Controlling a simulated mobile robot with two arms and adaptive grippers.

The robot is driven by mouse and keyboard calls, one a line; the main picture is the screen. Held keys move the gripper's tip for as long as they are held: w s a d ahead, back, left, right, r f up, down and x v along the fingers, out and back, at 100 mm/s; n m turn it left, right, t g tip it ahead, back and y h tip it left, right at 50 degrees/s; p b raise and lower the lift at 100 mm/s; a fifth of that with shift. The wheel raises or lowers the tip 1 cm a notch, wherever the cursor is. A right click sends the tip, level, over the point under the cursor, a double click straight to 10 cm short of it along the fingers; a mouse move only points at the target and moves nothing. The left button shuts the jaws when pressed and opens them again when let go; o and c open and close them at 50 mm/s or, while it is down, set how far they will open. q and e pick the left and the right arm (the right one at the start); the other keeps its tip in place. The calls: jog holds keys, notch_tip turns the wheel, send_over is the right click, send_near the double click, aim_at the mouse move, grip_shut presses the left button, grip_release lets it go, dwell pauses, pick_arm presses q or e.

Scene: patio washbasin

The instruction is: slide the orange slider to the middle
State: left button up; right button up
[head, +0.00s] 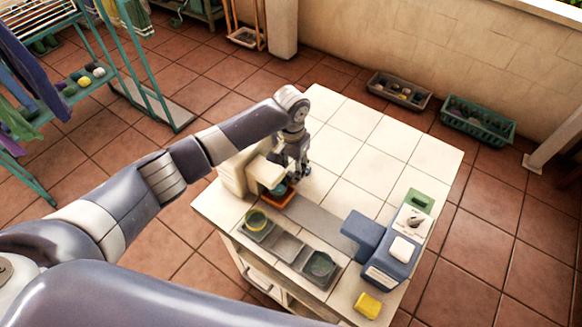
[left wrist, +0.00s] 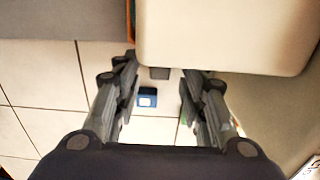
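The orange slider (head: 279,200) sits at the left end of a grey track (head: 318,222), partly under the cream machine (head: 233,176). A dark teal round piece (head: 279,188) is on it. In the left wrist view only a thin orange edge (left wrist: 131,18) shows, beside the cream housing (left wrist: 225,35). My left gripper (head: 300,172) is low beside the cream machine, behind the slider. In the left wrist view my left gripper (left wrist: 158,100) has its fingers apart. A small blue block (left wrist: 147,97) shows between them, and nothing is visibly gripped. My right gripper is out of view.
A blue machine (head: 390,265) stands at the track's right end. A green block (head: 419,201) lies at the right. The table's back (head: 375,130) is clear.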

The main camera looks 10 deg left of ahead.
pick_arm(q)
jog(key=shift+f, duration=0.25)
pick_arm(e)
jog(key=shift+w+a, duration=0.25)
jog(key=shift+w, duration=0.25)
pick_arm(q)
grip_shut()
jog(key=shift+s+d+r, duration=0.1)
jog(key=shift+d, duration=0.2)
jog(key=s+d+p, duration=0.1)
jog(key=d, duration=0.2)
jog(key=s+d+p, duration=0.1)
jog(key=d+p, duration=0.1)
jog(key=d, duration=0.1)
jog(key=s+d+p, duration=0.1)
jog(key=s+d, duration=0.1)
jog(key=d, duration=0.1)
jog(key=shift+d+p, duration=0.35)
jog(key=shift+d, duration=0.05)
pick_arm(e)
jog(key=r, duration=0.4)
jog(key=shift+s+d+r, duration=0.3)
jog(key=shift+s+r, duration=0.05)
pick_arm(q)
jog(key=shift+a, duration=0.1)
